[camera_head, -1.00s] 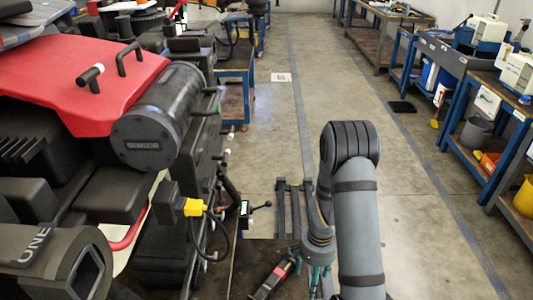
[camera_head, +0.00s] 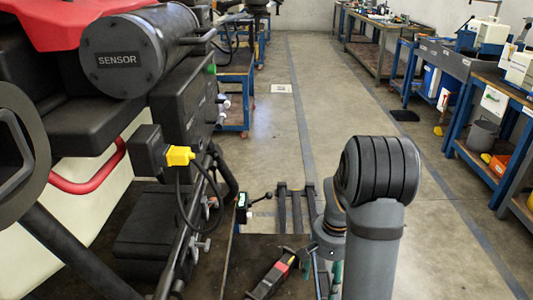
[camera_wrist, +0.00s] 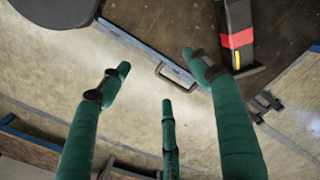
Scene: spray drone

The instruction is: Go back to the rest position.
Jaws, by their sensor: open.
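My gripper (camera_wrist: 158,78) shows in the wrist view as green fingers spread apart, with nothing between them. A black and red tool (camera_head: 272,276) lies on the dark table top (camera_head: 240,262). It also shows in the wrist view (camera_wrist: 238,35), to the right of the fingers and apart from them.
The large spray drone, with its black sensor cylinder (camera_head: 122,58) and yellow connector (camera_head: 179,155), fills the left side close by. Blue workbenches (camera_head: 462,122) line the right wall.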

